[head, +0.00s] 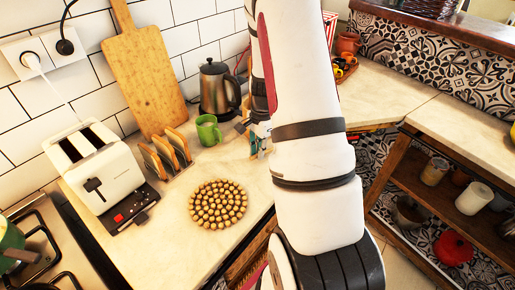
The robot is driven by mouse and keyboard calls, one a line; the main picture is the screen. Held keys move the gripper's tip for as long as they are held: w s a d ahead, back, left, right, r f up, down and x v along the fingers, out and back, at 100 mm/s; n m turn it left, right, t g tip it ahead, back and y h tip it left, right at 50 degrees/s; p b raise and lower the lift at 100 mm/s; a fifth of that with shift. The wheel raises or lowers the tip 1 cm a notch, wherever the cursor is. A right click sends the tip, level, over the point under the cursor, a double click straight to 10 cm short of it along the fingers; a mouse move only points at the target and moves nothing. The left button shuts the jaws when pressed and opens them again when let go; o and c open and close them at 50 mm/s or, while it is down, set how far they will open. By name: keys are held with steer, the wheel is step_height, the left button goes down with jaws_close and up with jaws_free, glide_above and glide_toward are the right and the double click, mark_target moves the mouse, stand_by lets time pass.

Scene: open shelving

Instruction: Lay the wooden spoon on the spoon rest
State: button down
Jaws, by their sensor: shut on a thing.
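My gripper (257,148) is partly in view beside the green mug, low over the counter near the wall. Most of it is hidden behind my white arm. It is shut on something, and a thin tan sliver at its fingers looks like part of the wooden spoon. The rest of the spoon is hidden. I cannot make out a spoon rest; it may be behind my arm.
A green mug (208,131), a kettle (216,88) and a rack of toast (166,155) stand near the gripper. A round beaded trivet (217,204) lies in front. A toaster (95,165) stands left. The counter (385,95) right of my arm is mostly clear.

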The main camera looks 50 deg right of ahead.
steer(key=c, duration=1.6)
jaws_free()
steer(key=shift+o, duration=0.2)
step_height(320, 180, up, 12)
steer(key=shift+d, duration=0.4)
steer(key=shift+s, duration=0.1)
